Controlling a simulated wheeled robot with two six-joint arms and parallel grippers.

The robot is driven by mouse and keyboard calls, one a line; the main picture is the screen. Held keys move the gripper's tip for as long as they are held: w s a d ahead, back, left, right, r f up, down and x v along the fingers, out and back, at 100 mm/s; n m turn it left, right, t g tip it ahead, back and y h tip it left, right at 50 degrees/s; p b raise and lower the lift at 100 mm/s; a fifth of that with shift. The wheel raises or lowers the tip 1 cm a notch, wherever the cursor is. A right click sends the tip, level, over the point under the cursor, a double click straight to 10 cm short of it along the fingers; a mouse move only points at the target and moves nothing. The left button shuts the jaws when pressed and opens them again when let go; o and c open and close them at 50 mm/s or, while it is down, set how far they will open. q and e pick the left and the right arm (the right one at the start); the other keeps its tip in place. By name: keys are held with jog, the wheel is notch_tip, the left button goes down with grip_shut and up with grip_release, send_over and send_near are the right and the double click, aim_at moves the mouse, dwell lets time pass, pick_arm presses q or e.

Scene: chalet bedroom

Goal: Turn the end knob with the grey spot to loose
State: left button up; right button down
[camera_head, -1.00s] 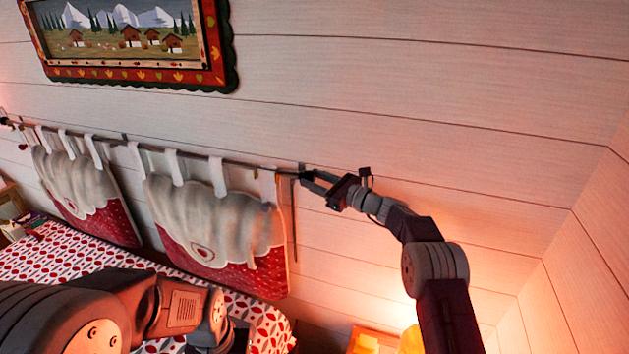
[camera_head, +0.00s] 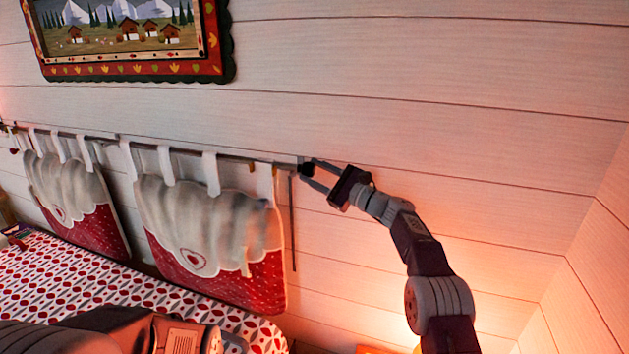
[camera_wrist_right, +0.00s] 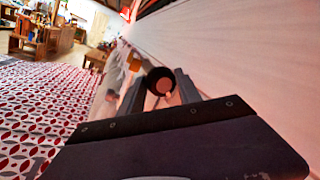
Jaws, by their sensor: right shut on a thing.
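The dark round end knob (camera_head: 306,170) sits at the right end of the curtain rod (camera_head: 235,159) along the plank wall. My right gripper (camera_head: 309,172) reaches it from the right and is shut on it, one finger on each side. In the right wrist view the knob (camera_wrist_right: 155,76) shows end-on between the fingers of my right gripper (camera_wrist_right: 160,87). A pale spot (camera_wrist_right: 165,87), tinted pink by the light, shows on the lower right of its dark face. My left arm shows at the bottom left, but its gripper is out of view.
Two grey-and-red cushions (camera_head: 210,215) hang from the rod by white loops, left of the knob. A bed with a red-patterned cover (camera_head: 60,280) lies below. A framed picture (camera_head: 220,68) hangs above. The wall right of the knob is bare.

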jog(key=shift+n, duration=0.4)
jog(key=c, duration=0.8)
grip_release()
jog(key=shift+c, duration=0.2)
jog(key=shift+d+f+b, duration=0.15)
jog(key=shift+f+b, duration=0.05)
jog(key=shift+b, duration=0.2)
jog(key=b+v, duration=0.2)
jog(key=b, duration=0.1)
jog(key=shift+s+d+f, duration=0.1)
jog(key=shift+d+f, duration=0.05)
jog(key=shift+f, duration=0.15)
jog(key=r+b+v, duration=0.1)
jog(key=b+v, duration=0.1)
jog(key=v, duration=0.4)
jog(key=shift+f, duration=0.2)
jog(key=shift+s+d, duration=0.1)
jog(key=shift+d, duration=0.05)
